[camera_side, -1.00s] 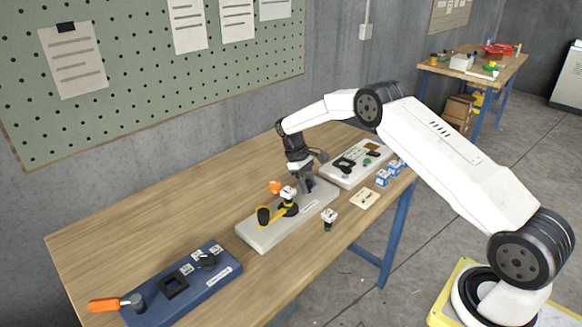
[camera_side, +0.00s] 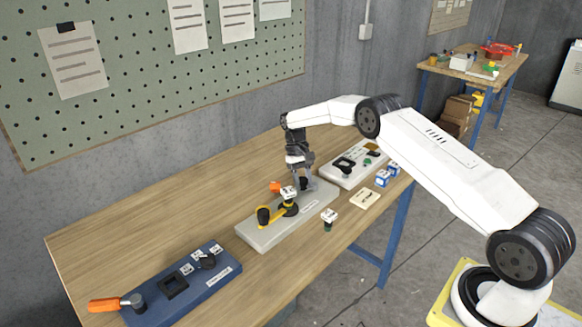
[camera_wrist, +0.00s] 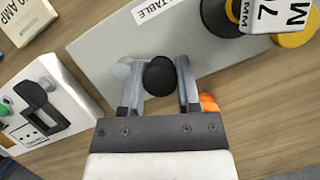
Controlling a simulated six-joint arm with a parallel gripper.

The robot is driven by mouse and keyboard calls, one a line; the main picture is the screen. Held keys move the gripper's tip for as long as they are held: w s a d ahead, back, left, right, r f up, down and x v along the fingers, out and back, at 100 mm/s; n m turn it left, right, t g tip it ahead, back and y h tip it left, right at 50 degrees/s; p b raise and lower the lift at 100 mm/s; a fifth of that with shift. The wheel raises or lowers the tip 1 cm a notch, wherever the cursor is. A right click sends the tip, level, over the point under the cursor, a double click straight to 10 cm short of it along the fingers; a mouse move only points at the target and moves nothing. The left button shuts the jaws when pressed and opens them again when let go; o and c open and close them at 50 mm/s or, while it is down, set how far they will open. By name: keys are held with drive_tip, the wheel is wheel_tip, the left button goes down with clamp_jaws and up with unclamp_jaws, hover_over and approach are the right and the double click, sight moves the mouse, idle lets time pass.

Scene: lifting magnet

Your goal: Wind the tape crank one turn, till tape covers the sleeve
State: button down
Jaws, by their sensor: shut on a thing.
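A grey plate (camera_side: 262,236) with a tape winding fixture lies on the bench; its white label, partly cut off, ends in "TABLE" in the wrist view. My gripper (camera_side: 303,184) is over its far right part. In the wrist view my gripper's fingers (camera_wrist: 160,80) stand either side of a round black knob (camera_wrist: 160,76), shut on it. A grey disc (camera_wrist: 122,69) shows beside the left finger. Left along the plate are a black post with a white marked block (camera_side: 288,192) on top and a yellow arm (camera_side: 279,211). An orange part (camera_side: 275,187) sits behind. The sleeve's tape cover cannot be told.
A blue board (camera_side: 185,287) with an orange-handled lever lies at the front left. A white panel (camera_side: 350,170) lies right of the plate, with blue boxes (camera_side: 382,178) and a card (camera_side: 365,198) near it. A small marked piece (camera_side: 329,217) stands in front of the plate.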

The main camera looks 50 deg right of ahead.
drive_tip(key=shift+c, duration=1.6)
unclamp_jaws()
drive_tip(key=v, duration=0.7)
drive_tip(key=shift+r, duration=0.4)
